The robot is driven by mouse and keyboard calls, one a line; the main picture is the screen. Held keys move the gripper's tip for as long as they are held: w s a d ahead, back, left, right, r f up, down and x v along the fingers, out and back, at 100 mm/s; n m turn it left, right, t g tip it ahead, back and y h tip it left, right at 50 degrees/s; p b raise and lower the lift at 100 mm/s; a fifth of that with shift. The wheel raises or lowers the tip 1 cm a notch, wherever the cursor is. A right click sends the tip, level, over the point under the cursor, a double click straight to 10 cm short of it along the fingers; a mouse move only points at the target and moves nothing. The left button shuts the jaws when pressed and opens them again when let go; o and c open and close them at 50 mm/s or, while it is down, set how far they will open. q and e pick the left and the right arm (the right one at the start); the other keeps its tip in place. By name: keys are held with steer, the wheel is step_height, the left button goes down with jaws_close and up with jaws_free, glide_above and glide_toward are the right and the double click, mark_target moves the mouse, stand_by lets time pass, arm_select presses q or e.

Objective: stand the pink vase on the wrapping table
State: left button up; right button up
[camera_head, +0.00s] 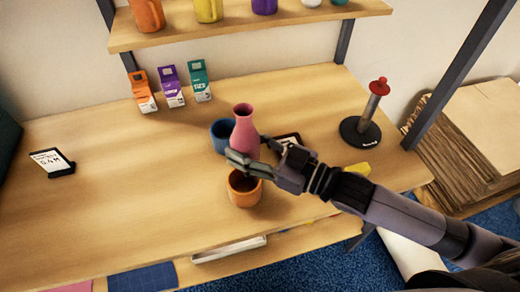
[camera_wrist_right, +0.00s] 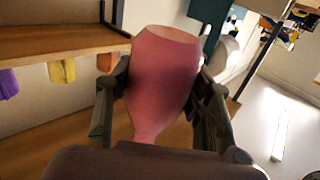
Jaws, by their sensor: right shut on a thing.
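The pink vase (camera_head: 243,133) is upright over the middle of the wrapping table (camera_head: 110,180). My right gripper (camera_head: 250,160) reaches in from the right and is shut on the vase's lower body. In the right wrist view the vase (camera_wrist_right: 163,85) sits between the two fingers of the gripper (camera_wrist_right: 162,105). I cannot tell whether its base touches the table, as the gripper hides its lower part. My left gripper is not in view.
A red-topped stand (camera_head: 372,115) is to the right. Small cartons (camera_head: 172,86) line the back under a shelf (camera_head: 240,28). The table's left half is mostly clear around a small sign (camera_head: 52,162).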

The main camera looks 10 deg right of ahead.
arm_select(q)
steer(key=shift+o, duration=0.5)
arm_select(e)
steer(key=a+n+g, duration=0.1)
steer(key=w+a+g+y, duration=0.1)
steer(key=a+r+n+g+y, duration=0.1)
steer(key=shift+w+a+n, duration=0.25)
steer(key=shift+w+n, duration=0.05)
steer(key=shift+w, duration=0.05)
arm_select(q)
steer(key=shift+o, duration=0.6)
